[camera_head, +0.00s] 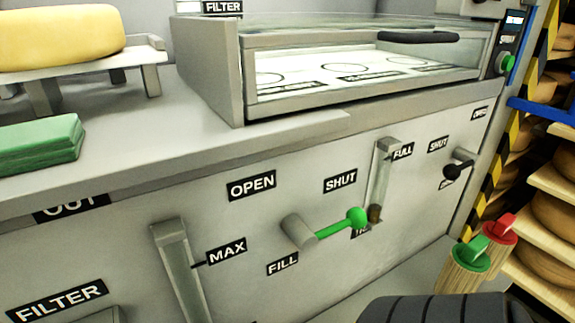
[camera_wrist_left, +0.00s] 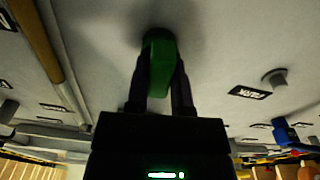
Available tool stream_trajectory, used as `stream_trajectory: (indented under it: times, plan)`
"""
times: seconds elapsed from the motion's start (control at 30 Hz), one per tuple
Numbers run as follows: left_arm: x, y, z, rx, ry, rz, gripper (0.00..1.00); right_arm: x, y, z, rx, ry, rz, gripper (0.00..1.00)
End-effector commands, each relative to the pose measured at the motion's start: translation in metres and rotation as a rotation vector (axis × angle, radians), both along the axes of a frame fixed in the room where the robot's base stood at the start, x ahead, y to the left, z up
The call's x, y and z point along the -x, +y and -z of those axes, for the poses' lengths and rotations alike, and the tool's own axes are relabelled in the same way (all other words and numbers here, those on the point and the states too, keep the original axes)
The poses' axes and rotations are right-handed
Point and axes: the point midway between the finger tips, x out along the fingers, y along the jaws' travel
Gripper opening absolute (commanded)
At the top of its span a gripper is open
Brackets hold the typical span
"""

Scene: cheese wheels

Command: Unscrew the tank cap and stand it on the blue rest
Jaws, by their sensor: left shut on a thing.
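In the left wrist view my left gripper (camera_wrist_left: 160,72) has its two black fingers closed on a green grip (camera_wrist_left: 161,56), which I take to be the tank cap. The far end of the green grip is against or close to a pale grey surface, in a dark shadow; I cannot tell whether it touches. A small blue object (camera_wrist_left: 285,132) shows at the right of that view; I cannot tell if it is the blue rest. The head view shows neither of my grippers, and I cannot pick out the held cap there.
A green valve lever (camera_head: 340,222) sticks out of the grey front panel (camera_head: 130,245). A black-knobbed valve (camera_head: 458,169) is farther right. Green (camera_head: 470,252) and red (camera_head: 498,230) handled items stand at lower right. A PARK label (camera_wrist_left: 249,92) sits beside a grey peg (camera_wrist_left: 274,78).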

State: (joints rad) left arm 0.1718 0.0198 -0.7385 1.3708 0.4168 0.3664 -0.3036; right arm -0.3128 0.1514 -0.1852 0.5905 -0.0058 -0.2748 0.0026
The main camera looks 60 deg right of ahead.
Motion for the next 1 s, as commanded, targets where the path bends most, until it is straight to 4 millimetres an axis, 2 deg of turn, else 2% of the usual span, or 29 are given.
stream_trajectory:
  times: [0.1, 0.2, 0.47, 0.5, 0.67, 1.0]
  plan:
    - [0.0002, 0.0004, 0.0014, 0.197, 0.134, 0.012, 0.0, 0.0005, 0.001, 0.0028, -0.001, 0.002, 0.001, 0.59]
    - [0.0003, 0.0005, 0.0011, 0.294, 0.199, 0.016, 0.0, 0.0006, 0.0031, 0.004, -0.005, 0.002, 0.004, 0.59]
    - [0.0003, 0.0004, 0.0004, 0.321, 0.219, 0.018, 0.0, 0.0005, 0.0077, 0.0041, -0.01, 0.001, 0.007, 0.59]
    - [0.0003, 0.0004, 0.0004, 0.32, 0.218, 0.018, 0.35, 0.0005, 0.0076, 0.0041, -0.01, 0.001, 0.007, 0.59]
    - [0.0003, 0.0004, 0.0003, 0.319, 0.216, 0.018, 0.68, 0.0004, 0.0071, 0.0041, -0.01, 0.001, 0.007, 0.59]
    - [0.0004, 0.0012, 0.0006, 0.319, 0.215, 0.018, 0.69, -0.0001, 0.0014, 0.0034, -0.001, 0.001, 0.002, 0.59]
